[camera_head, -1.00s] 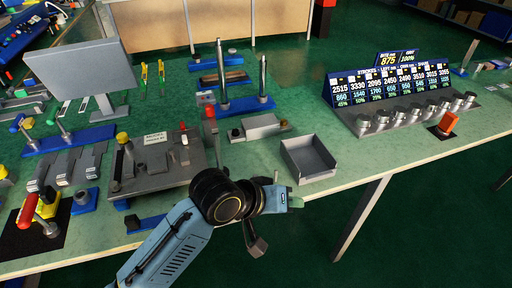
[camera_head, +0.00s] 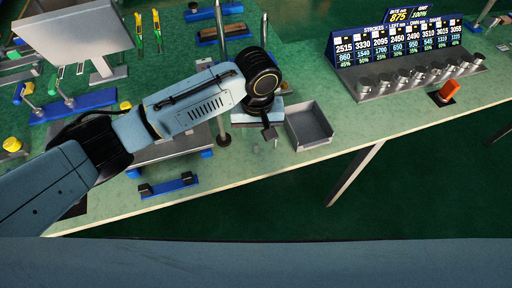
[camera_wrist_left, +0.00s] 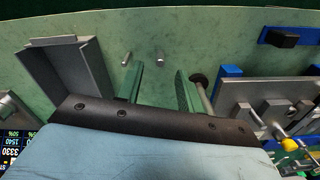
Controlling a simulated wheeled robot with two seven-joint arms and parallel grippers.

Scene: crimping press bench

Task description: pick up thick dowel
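Two short grey dowels lie or stand on the green bench top in the left wrist view. The right one, the thick dowel (camera_wrist_left: 159,56), looks slightly thicker than the thin dowel (camera_wrist_left: 126,58). My left gripper (camera_wrist_left: 159,68) is open, its green fingers spread and nothing between them that I can see gripped. The thick dowel shows between and just beyond the fingertips; the height gap is unclear. In the head view the left gripper (camera_head: 268,130) points down by the bench's front part, and I cannot clearly make out the dowels there. My right gripper is not in view.
An open grey tray (camera_head: 309,127) stands just right of the left gripper; it also shows in the left wrist view (camera_wrist_left: 68,75). A blue two-post holder (camera_head: 168,187) lies near the front edge. A display panel (camera_head: 400,45) stands at right.

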